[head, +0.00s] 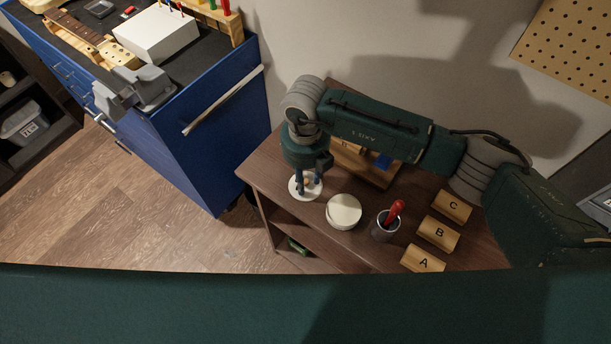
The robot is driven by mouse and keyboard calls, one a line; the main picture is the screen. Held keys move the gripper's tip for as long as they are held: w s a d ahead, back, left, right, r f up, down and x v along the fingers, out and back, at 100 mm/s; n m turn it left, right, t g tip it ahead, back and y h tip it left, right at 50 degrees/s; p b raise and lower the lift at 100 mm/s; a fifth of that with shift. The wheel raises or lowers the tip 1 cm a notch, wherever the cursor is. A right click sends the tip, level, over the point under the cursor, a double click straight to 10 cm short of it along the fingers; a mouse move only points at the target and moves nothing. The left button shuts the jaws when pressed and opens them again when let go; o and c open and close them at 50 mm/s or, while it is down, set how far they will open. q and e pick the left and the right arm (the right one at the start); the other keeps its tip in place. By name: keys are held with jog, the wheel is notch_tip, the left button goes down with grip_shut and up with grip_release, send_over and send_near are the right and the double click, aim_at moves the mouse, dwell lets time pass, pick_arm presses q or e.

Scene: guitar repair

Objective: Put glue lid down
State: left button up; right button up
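The glue lid (295,192) is a small white disc at the left end of the small brown table, with a tan knob at its middle. My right gripper (308,183) points down over it, its dark fingers around the knob. I cannot tell whether the lid touches the table top or hangs just above it. A wider white round glue pot (344,210) stands to the right of the lid, apart from it. My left gripper is not in view.
A dark cup with a red-handled tool (394,213) stands right of the pot. Wooden blocks marked C (452,207), B (438,234) and A (422,260) line the table's right side. A wooden holder (378,176) lies behind. A blue cabinet (215,140) stands to the left.

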aim_at(306, 181)
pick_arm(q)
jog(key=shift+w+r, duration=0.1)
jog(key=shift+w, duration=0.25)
pick_arm(e)
jog(key=shift+r+p, duration=0.3)
pick_arm(q)
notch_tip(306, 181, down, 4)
jog(key=b, duration=0.4)
jog(key=shift+b, duration=0.35)
pick_arm(e)
notch_tip(306, 181, up, 12)
jog(key=shift+f, duration=0.15)
